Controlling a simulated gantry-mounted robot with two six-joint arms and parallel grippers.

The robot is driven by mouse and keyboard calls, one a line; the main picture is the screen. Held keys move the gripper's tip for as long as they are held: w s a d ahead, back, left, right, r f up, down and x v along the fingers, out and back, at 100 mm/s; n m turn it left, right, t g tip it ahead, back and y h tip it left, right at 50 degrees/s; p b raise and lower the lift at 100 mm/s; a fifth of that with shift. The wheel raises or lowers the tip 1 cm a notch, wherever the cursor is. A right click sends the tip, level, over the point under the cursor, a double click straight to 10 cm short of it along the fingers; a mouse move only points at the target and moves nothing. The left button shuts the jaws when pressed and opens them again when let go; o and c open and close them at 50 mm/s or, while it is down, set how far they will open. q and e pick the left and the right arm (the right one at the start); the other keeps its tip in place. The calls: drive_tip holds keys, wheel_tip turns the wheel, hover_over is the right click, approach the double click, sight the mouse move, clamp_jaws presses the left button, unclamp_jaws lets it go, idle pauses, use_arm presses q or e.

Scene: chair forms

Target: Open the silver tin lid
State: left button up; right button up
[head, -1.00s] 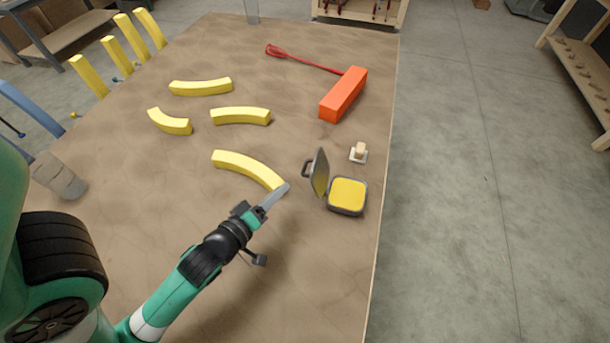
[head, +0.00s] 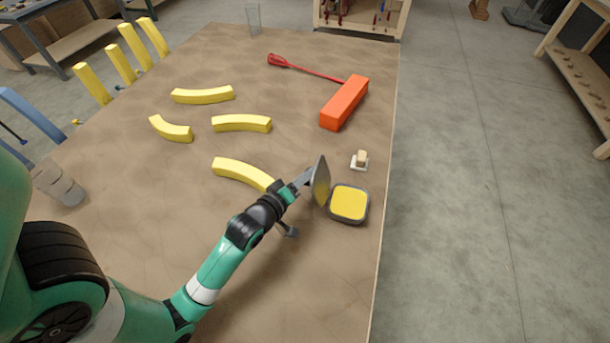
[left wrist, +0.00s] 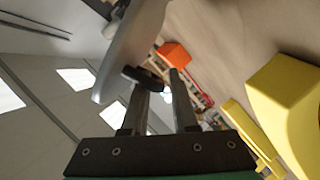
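The silver tin (head: 349,220) stands near the table's right edge, with a yellow surface inside it. Its lid (head: 321,182) is hinged up and stands steeply at the left of the tin, clear of the opening. My left gripper (head: 303,178) is at the lid's outer side, by its handle. In the left wrist view the two fingers (left wrist: 162,80) are apart. The dark lid handle (left wrist: 145,78) is at the left finger's tip and reaches into the gap; I cannot tell whether they touch. The lid (left wrist: 130,45) hides part of that view. My right gripper is not in view.
Several yellow curved blocks (head: 242,123) lie left of and beyond the tin; one (head: 238,171) is close to my left gripper. A small white dish (head: 359,161) with a pale block, an orange block (head: 344,102) and a red utensil (head: 300,68) lie farther back. The front right table is clear.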

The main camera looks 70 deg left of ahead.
use_arm(q)
clamp_jaws()
idle(1.3)
